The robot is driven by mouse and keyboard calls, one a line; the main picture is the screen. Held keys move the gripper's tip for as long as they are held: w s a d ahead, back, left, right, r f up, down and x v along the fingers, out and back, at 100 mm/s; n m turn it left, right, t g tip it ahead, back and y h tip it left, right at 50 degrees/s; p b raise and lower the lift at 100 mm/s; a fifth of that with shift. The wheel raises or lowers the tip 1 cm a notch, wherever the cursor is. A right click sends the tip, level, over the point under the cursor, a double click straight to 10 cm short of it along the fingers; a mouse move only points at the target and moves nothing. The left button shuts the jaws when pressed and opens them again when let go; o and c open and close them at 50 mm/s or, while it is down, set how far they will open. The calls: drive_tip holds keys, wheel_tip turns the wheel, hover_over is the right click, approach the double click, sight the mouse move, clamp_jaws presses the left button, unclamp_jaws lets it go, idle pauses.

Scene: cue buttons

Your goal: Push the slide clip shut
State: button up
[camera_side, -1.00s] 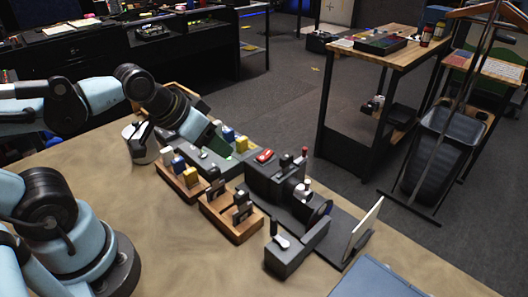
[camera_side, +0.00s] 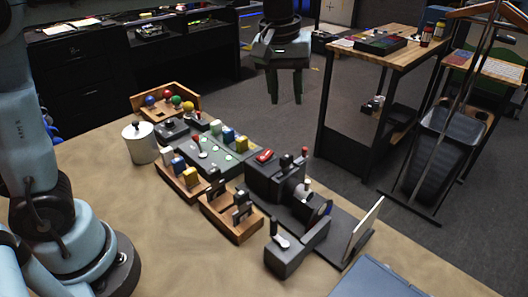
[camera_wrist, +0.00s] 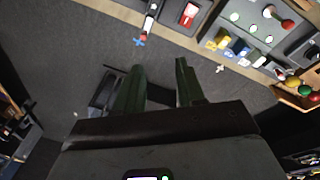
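I cannot tell for sure which part is the slide clip. A dark projector-like unit (camera_side: 268,183) with a lens stands at the table's right side, facing an upright white screen (camera_side: 364,228). A dark block with a pale lever (camera_side: 283,262) sits in front of it. A wooden base (camera_side: 232,228) holds small dark upright pieces. My gripper (camera_side: 286,101) points down, well above and apart from these things, towards the table's far side. In the wrist view, its two fingers (camera_wrist: 160,65) are apart with nothing between them.
A dark panel (camera_side: 212,155) carries coloured blocks; a red switch (camera_side: 265,155) is beside it. A wooden rack (camera_side: 180,188) holds coloured blocks. A pale lidded canister (camera_side: 140,143) and a tray of coloured balls (camera_side: 165,103) stand at the back left. The table's front left is clear.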

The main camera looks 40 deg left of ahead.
sight(305, 148)
drive_tip(key=w+d+n+g, duration=0.2)
drive_tip(key=w+d, duration=0.1)
drive_tip(key=w, duration=0.1)
wheel_tip(305, 148, down, 13)
drive_tip(key=shift+s+d, duration=0.1)
drive_tip(key=shift+s, duration=0.05)
idle(0.5)
clamp_jaws()
idle(0.3)
